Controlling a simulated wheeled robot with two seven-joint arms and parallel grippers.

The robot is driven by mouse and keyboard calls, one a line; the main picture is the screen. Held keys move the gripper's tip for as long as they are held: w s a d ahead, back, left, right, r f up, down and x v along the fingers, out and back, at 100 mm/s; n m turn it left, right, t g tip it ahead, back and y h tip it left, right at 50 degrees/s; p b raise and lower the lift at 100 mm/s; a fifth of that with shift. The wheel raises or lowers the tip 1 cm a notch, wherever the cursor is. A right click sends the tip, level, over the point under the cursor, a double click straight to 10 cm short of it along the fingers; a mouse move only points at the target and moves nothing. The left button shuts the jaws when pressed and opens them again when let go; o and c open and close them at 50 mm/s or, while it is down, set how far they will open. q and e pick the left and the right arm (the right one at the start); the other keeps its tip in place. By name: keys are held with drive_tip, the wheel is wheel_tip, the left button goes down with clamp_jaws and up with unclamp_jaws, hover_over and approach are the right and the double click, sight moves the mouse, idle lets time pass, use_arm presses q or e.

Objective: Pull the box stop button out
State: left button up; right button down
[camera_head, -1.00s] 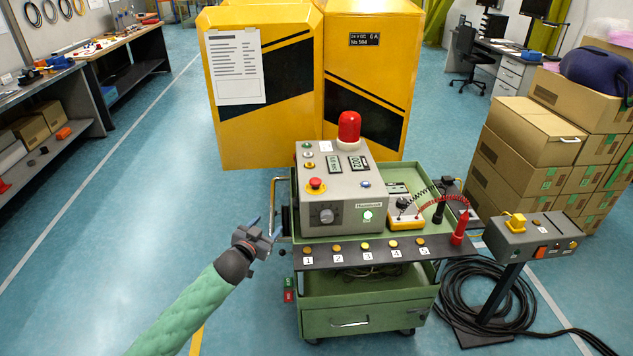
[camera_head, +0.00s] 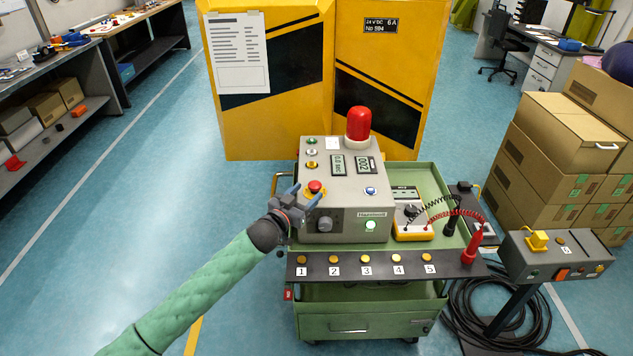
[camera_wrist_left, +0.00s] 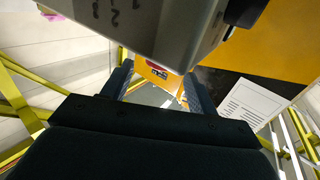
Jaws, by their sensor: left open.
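The red stop button (camera_head: 315,186) sits on a yellow base at the left side of the sloped grey control box (camera_head: 345,205). My left gripper (camera_head: 306,194) is open at the box's left edge. Its two fingers point up toward the button, and one lies just below and right of it. I cannot tell whether they touch it. In the left wrist view the open fingers (camera_wrist_left: 158,88) show with a grey box face (camera_wrist_left: 140,20) above them. My right gripper is not in view.
The box stands on a green cart (camera_head: 370,325) with a row of numbered buttons in front. A red beacon (camera_head: 358,124) rises at its back, and a yellow meter (camera_head: 413,224) is to its right. Yellow cabinets (camera_head: 300,55) stand behind. The floor at left is clear.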

sight(311, 189)
use_arm(q)
drive_tip(key=p+x, duration=0.1)
drive_tip(key=x, duration=0.3)
drive_tip(key=shift+w, duration=0.1)
drive_tip(key=shift+w+d+f, duration=0.1)
drive_tip(key=shift+w+d, duration=0.25)
drive_tip(key=shift+w, duration=0.1)
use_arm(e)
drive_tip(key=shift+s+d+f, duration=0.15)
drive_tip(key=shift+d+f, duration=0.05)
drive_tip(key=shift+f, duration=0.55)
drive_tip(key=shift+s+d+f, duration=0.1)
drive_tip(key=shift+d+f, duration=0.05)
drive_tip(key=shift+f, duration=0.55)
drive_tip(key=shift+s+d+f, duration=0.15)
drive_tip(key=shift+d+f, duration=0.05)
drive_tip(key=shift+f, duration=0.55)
